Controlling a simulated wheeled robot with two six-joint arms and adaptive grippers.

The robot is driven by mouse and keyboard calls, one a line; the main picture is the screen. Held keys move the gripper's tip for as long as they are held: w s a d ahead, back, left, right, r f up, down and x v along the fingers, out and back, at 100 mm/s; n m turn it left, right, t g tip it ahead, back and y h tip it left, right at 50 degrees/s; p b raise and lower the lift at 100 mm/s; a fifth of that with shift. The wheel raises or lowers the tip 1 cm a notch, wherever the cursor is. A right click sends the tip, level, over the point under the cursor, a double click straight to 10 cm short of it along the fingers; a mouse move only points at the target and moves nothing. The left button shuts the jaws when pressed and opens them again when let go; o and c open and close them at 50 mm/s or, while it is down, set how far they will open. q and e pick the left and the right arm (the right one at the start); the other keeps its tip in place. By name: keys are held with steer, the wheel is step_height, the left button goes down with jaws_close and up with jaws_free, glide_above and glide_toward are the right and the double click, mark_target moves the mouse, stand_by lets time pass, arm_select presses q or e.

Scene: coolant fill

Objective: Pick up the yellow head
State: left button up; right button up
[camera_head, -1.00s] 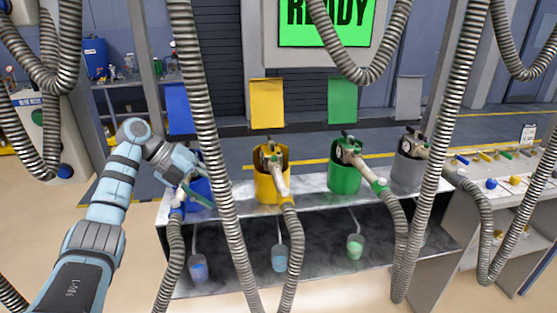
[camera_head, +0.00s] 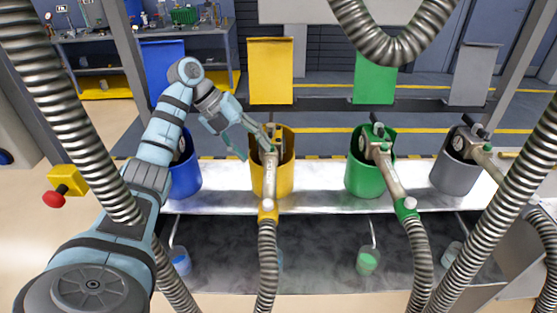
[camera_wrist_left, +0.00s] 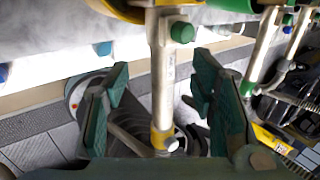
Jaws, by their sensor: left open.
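The yellow head (camera_head: 268,182) is a pale metal nozzle with a yellow collar, standing in the yellow holder (camera_head: 286,176) with a ribbed hose hanging from its lower end. My left gripper (camera_head: 252,142) is open, at the upper left of the yellow head. In the left wrist view the head's metal tube (camera_wrist_left: 162,85) and its yellow collar (camera_wrist_left: 164,138) show between the two open green fingers (camera_wrist_left: 160,76) of the left gripper. No touch is visible; the depth between them is hard to tell. My right gripper is out of view.
A blue holder (camera_head: 186,178) stands left of the yellow one. A green holder (camera_head: 365,180) and a grey holder (camera_head: 452,178), each with a head, stand to its right. Thick ribbed hoses (camera_head: 75,110) hang in front. A red stop button (camera_head: 54,198) is at left.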

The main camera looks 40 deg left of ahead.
mark_target(266, 167)
arm_select(q)
steer(key=x, duration=0.2)
steer(key=d+x, duration=0.1)
steer(key=x, duration=0.5)
steer(key=shift+s+d+p, duration=0.2)
steer(key=shift+s+p, duration=0.1)
steer(key=shift+p, duration=0.05)
steer(key=shift+w+f, duration=0.1)
steer(key=shift+s+r, duration=0.2)
steer(key=shift+s, duration=0.2)
steer(key=shift+c, duration=0.7)
steer(key=shift+s+r, duration=0.1)
steer(key=shift+s, duration=0.05)
steer(key=c, duration=0.6)
jaws_close()
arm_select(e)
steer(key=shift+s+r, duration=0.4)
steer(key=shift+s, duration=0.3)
